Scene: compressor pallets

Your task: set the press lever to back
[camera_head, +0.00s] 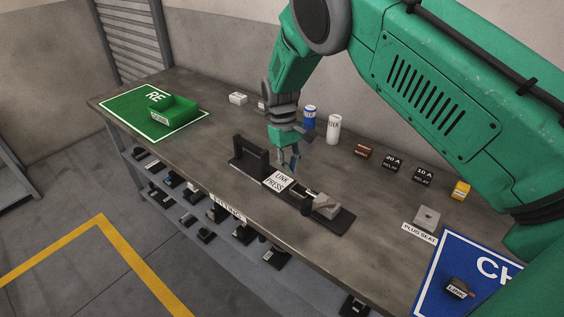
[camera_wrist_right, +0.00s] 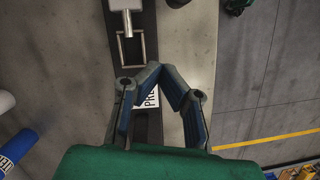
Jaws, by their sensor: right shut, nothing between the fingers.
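The link press (camera_head: 337,217) is a long dark base on the table, with a black upright bracket (camera_head: 250,157) at its left end. It carries a white LINK PRESS label (camera_head: 277,181) and a grey block (camera_head: 326,205) towards its right end. I cannot tell for sure which part is the lever. My right gripper (camera_head: 293,164) points down just above the label, shut and empty. In the right wrist view its fingertips (camera_wrist_right: 156,68) meet over the label (camera_wrist_right: 150,98), with a metal frame and rod (camera_wrist_right: 130,48) beyond them. My left gripper is out of view.
A green tray (camera_head: 178,112) stands on a green mat at the far left. Blue and white cans (camera_head: 333,129) stand behind the gripper. A blue mat (camera_head: 440,262) holds a link part (camera_head: 459,288).

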